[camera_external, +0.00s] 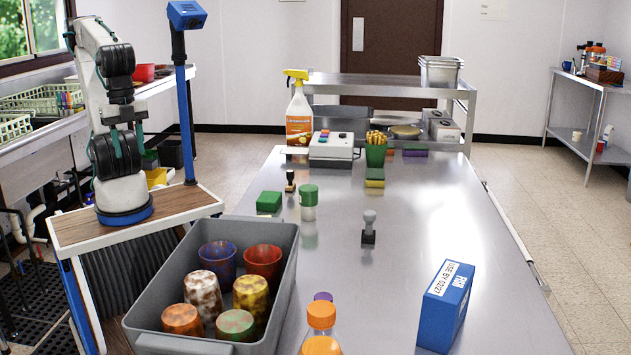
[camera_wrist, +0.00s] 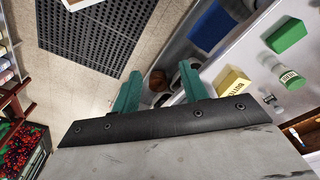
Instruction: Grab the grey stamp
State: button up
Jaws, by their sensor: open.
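The grey stamp (camera_external: 369,228), with a pale grey knob handle and dark base, stands upright on the steel table, right of the green-lidded jar. My gripper shows in the wrist view (camera_wrist: 160,88) with its two green fingers apart and nothing held between them. In the external view my arm is folded up over its base at the left, well away from the stamp. I cannot make out the grey stamp for sure in the wrist view. A second stamp (camera_external: 290,182), with a dark handle, stands farther back on the table.
A grey bin (camera_external: 285,262) of several cups stands at the near left of the table. A green-lidded jar (camera_external: 308,203) and green block (camera_external: 269,202) are left of the stamp. A blue box (camera_external: 446,306) and orange-capped bottles (camera_external: 321,315) are nearer. The table right of the stamp is clear.

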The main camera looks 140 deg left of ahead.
notch_tip(320, 180, up, 5)
jog(key=w+a+r+n+t+h, duration=0.1)
jog(key=w+r+n+h, duration=0.1)
jog(key=w+n, duration=0.45)
jog(key=w+a+r+n+h, duration=0.2)
jog(key=w+n, duration=0.1)
jog(key=w, duration=0.7)
jog(key=w+a+n+t+h, duration=0.35)
jog(key=w+a+n, duration=0.75)
jog(key=w+a, duration=0.45)
jog(key=w+a+f+n+t+y, duration=0.1)
jog(key=w+a+f+n+t, duration=0.3)
jog(key=a, duration=0.9)
jog(key=a+n+t+y, duration=0.25)
jog(key=a+n, duration=0.45)
jog(key=a, duration=0.6)
send_near(372, 237)
jog(key=shift+w, duration=0.9)
jog(key=shift+w+d+f, duration=0.1)
jog(key=shift+w+f, duration=0.05)
jog(key=shift+f, duration=0.05)
jog(key=x, duration=0.7)
jog(key=shift+w+d+r, duration=0.25)
grip_shut()
